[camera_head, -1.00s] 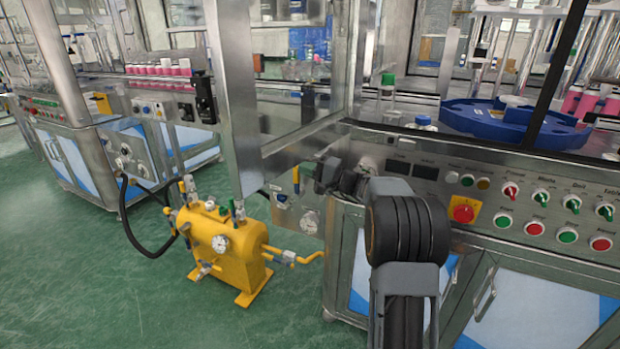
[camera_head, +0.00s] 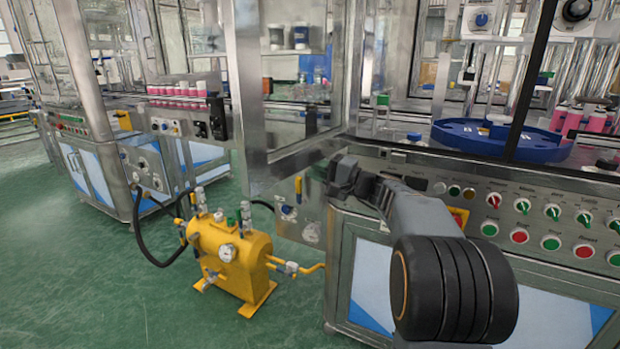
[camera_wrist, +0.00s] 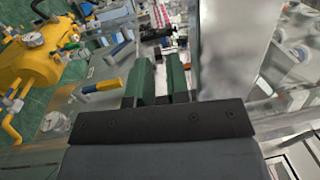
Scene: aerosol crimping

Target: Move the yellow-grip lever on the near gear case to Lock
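The yellow-grip lever (camera_head: 298,186) is on the steel side panel at the corner of the near machine, with its grip upright in the head view. In the wrist view its yellow grip (camera_wrist: 103,86) lies left of my fingers. My gripper (camera_head: 322,173) is just to the right of the lever in the head view and appears apart from it. In the wrist view my gripper (camera_wrist: 161,82) shows two green fingers with a gap and nothing between them. The lever's position markings are too small to read.
A blue knob (camera_head: 289,210) and a gauge (camera_head: 311,232) sit below the lever. A yellow tank (camera_head: 232,262) with pipes stands on the floor to the left. A steel-framed guard door (camera_head: 246,90) rises above. Buttons and an emergency stop (camera_head: 459,217) line the right panel.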

